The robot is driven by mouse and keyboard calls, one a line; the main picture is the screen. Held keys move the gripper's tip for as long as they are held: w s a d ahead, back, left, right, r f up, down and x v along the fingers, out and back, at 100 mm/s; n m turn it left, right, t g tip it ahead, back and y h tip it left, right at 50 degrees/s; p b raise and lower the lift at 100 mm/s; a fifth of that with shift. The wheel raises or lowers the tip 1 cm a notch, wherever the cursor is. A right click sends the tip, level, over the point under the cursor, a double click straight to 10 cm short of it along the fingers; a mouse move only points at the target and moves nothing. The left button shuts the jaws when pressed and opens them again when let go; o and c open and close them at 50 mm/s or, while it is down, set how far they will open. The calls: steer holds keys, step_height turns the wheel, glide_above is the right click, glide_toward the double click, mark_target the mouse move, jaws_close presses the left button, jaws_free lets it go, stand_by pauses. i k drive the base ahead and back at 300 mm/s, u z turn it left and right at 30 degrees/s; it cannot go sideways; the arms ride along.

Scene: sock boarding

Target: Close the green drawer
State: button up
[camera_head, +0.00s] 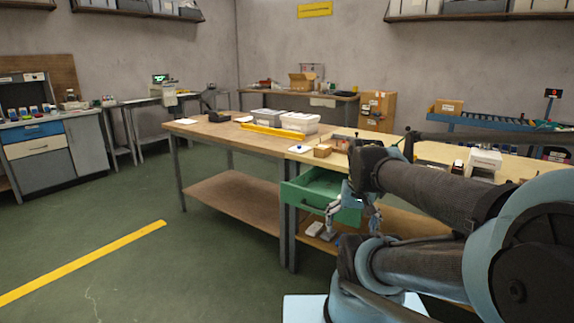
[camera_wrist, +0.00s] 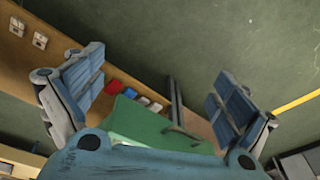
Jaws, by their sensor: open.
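The green drawer (camera_head: 303,194) is pulled out from under the wooden worktable's front in the head view, showing its open inside. In the wrist view the green drawer (camera_wrist: 148,127) lies low in the middle, between the open fingers and partly hidden by my gripper's body. My gripper (camera_head: 352,218) is in front of the drawer, near its right front end, fingers pointing down. In the wrist view my gripper (camera_wrist: 157,82) has its two blue-grey fingers wide apart with nothing held. Whether a finger touches the drawer front is unclear.
The worktable top (camera_head: 215,135) carries a yellow tray (camera_head: 268,130), grey bins (camera_head: 300,122) and small blocks. A lower shelf (camera_head: 235,195) runs beneath. Small red and blue items (camera_wrist: 116,88) show beyond the drawer in the wrist view. The green floor (camera_head: 150,275) at the left is clear.

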mark_target(311, 191)
steer(key=u, duration=1.15)
steer(key=k, duration=1.7)
steer(key=z, duration=0.6)
steer(key=i, duration=1)
steer(key=u, duration=0.05)
